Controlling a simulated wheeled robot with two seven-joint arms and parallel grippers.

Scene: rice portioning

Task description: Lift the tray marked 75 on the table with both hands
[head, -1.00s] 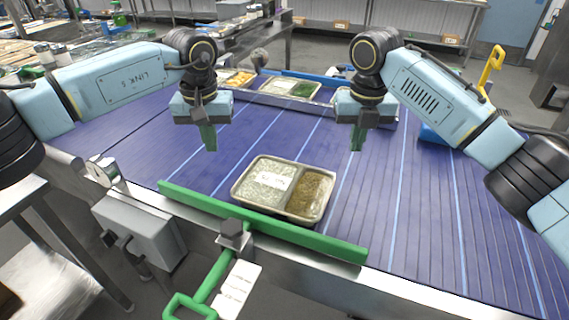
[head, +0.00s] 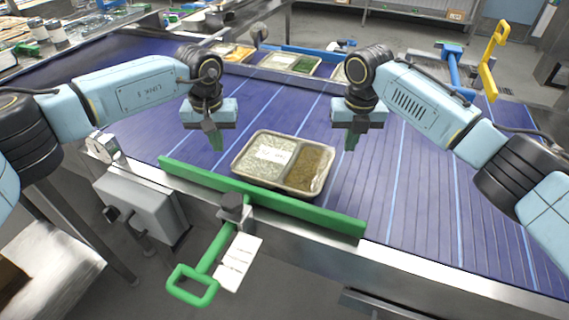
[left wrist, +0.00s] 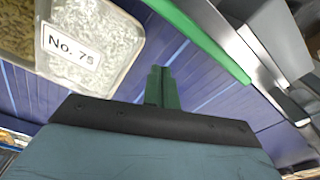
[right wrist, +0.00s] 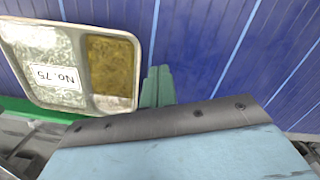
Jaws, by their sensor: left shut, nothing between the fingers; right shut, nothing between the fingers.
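The tray marked No. 75 (head: 240,167) lies flat on the blue belt against the green rail. It has two compartments, one with white rice and one with brown-green food. Its label shows in the left wrist view (left wrist: 70,45) and in the right wrist view (right wrist: 56,76). My left gripper (head: 216,145) is shut and empty, above the belt to the left of the tray. Its green fingers (left wrist: 161,88) are beside the tray, apart from it. My right gripper (head: 351,143) is shut and empty, to the right of the tray. Its fingers (right wrist: 157,86) are close to the tray's edge.
A green rail (head: 262,204) runs along the belt's near edge, with a green handle (head: 195,285) below it. More filled trays (head: 291,64) stand at the back of the belt (head: 420,200). The belt to the right is clear.

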